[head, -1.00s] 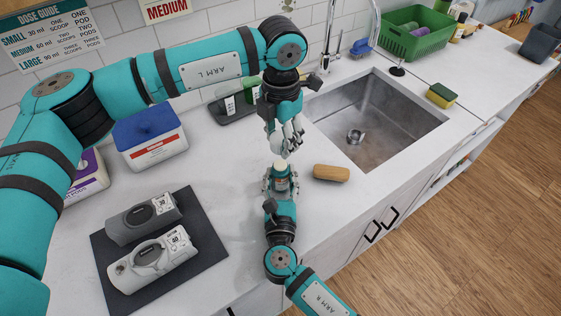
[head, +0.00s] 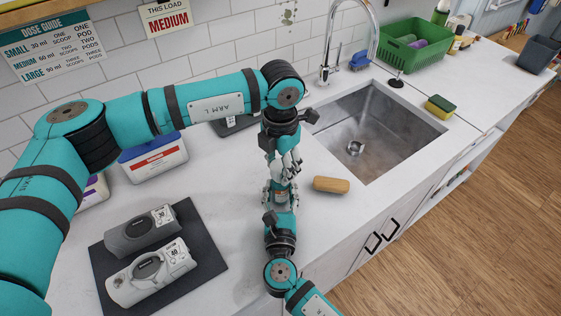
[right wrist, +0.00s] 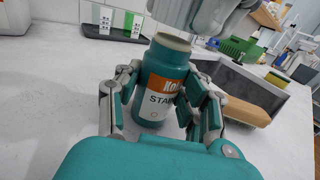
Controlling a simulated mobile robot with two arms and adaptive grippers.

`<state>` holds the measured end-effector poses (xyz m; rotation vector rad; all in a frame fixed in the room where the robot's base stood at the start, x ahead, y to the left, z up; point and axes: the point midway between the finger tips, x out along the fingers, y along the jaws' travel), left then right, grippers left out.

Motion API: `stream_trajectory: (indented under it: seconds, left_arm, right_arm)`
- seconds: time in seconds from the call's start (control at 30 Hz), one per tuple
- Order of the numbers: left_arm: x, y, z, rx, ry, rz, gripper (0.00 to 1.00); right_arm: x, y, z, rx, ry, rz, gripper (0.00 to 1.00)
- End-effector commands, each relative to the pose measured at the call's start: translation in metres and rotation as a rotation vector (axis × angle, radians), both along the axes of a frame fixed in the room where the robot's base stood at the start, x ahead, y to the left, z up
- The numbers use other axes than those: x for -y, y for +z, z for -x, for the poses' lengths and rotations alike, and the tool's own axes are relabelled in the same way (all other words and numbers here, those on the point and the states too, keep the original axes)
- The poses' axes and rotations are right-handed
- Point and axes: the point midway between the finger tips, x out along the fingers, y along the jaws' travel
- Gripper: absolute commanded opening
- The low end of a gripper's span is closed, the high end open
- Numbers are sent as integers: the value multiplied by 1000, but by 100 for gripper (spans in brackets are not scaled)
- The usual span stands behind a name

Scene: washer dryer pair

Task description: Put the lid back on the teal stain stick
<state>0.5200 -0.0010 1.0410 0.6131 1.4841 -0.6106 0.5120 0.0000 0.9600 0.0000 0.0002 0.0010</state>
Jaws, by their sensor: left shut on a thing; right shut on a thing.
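The teal stain stick (right wrist: 155,95), with an orange and white label and a pale bare top, stands upright between the fingers of my right gripper (right wrist: 162,112). My right gripper, also in the head view (head: 280,193), is shut on it. My left gripper (head: 286,172) is right above the stick, fingers pointing down and closed. It also shows at the top of the right wrist view (right wrist: 205,20), just above and slightly right of the stick's top. The lid is hidden by the left gripper's fingers, so its gap to the stick cannot be told.
A wooden-backed brush (head: 331,184) lies close right of the grippers. The sink (head: 425,128) is beyond it. A dark mat (head: 208,262) with two grey devices lies at the left front. A blue-lidded tub (head: 155,160) stands behind.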

Motion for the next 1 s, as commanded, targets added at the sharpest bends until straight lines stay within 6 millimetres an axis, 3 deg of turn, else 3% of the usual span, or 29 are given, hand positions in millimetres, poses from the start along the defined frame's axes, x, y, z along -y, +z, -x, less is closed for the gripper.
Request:
stream_trajectory:
  seconds: [0.17,1.0]
  left_arm:
    - [0,-9,0,-1,0,1,30]
    - [0,-15,0,0,0,0,30]
  right_arm:
    - [0,0,0,0,0,0,0]
    - [0,0,0,0,0,0,0]
